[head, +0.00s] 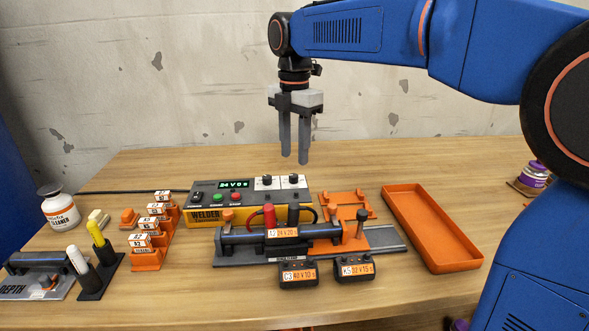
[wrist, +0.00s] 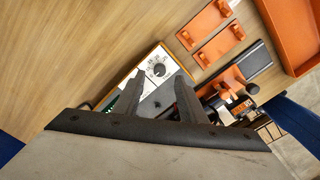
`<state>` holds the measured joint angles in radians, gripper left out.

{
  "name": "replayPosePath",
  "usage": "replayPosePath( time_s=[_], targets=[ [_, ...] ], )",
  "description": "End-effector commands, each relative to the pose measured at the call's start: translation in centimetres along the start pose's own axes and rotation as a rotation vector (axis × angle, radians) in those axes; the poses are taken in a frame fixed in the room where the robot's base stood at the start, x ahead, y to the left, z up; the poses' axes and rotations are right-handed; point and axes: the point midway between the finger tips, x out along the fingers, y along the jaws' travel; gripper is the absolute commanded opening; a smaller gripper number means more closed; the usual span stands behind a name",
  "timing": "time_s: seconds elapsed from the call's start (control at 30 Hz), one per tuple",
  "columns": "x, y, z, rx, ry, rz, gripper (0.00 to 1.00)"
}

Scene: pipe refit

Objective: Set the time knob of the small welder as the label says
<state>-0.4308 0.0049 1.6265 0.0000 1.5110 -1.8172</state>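The small welder (head: 235,214) stands mid-table, a grey box with a yellow front. Its green display (head: 233,184) seems to show 24 V and a second figure too small to read surely. Two dark knobs sit on white dials, a left knob (head: 267,180) and a right knob (head: 293,179); their captions are unreadable. One knob (wrist: 158,70) shows in the wrist view near my fingers. An orange label (head: 283,233) on the clamped fitting appears to read 24 V 20 s. My gripper (head: 295,159) hangs above and behind the welder, fingers parted, empty and touching nothing.
Two black fittings with orange labels (head: 298,275) (head: 354,269) lie in front of the clamp rail (head: 385,240). An orange tray (head: 437,258) stands right. The table behind the welder is clear.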

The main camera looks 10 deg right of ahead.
Motion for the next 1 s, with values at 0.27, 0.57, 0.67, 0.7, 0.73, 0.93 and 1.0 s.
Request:
replayPosePath(
  time_s=[0.27, 0.57, 0.67, 0.7, 0.73, 0.93, 1.0],
  targets=[
    [4.2, 0.0, 0.0, 0.0, 0.0, -0.001, 0.38],
    [5.7, 0.0, 0.0, 0.0, 0.0, 0.0, 0.38],
    [5.7, 0.0, 0.0, 0.0, 0.0, 0.001, 0.38],
    [5.7, 0.0, 0.0, 0.0, 0.0, 0.001, 0.38],
    [5.7, 0.0, 0.0, 0.0, 0.0, 0.001, 0.38],
    [5.7, 0.0, 0.0, 0.0, 0.0, 0.001, 0.02],
    [5.7, 0.0, 0.0, 0.0, 0.0, 0.001, 0.0]
  ],
)
